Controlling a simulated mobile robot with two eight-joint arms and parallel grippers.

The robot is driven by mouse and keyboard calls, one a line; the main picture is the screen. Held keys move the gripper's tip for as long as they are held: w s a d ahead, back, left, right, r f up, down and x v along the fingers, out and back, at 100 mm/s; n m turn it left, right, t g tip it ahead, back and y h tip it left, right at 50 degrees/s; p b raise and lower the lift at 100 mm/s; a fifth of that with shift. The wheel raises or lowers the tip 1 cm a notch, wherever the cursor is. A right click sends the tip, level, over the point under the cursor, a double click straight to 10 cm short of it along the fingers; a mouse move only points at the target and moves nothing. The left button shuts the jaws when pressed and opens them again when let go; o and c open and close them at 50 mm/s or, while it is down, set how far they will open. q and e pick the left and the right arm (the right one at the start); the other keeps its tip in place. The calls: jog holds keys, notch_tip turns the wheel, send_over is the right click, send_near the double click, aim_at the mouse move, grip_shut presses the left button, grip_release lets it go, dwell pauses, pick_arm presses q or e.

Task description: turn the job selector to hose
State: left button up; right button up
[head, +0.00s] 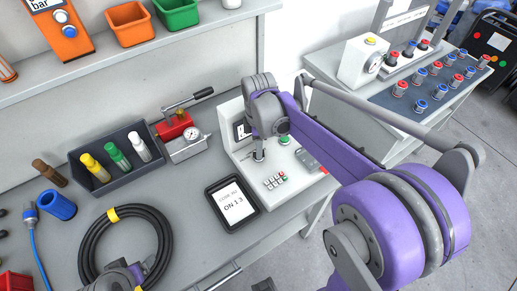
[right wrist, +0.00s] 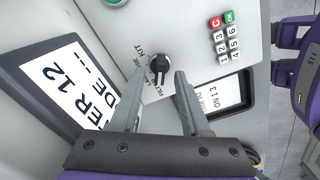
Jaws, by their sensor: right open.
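The job selector is a black knob (right wrist: 159,64) on the pale panel of the tester (head: 232,120). Printed words partly show on its left and below; one ends in "SE", one starts with "FILT". The knob's narrow end points down in the right wrist view, near "FILT". My right gripper (right wrist: 157,84) is open, one finger either side of the knob's lower end; contact cannot be told. In the head view my right gripper (head: 258,156) is over the tester and hides most of the knob. A part of my left arm's end shows at the bottom left; its fingers are not clear.
A keypad (right wrist: 224,38) is right of the knob. The tester's display (right wrist: 62,88) is to its left. A tablet (head: 250,208) reading "ON 1 3" lies beside the tester. A coiled black hose (head: 90,237) and a dark tray (head: 108,178) are on the bench.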

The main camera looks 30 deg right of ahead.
jog(key=shift+f, duration=0.85)
grip_shut()
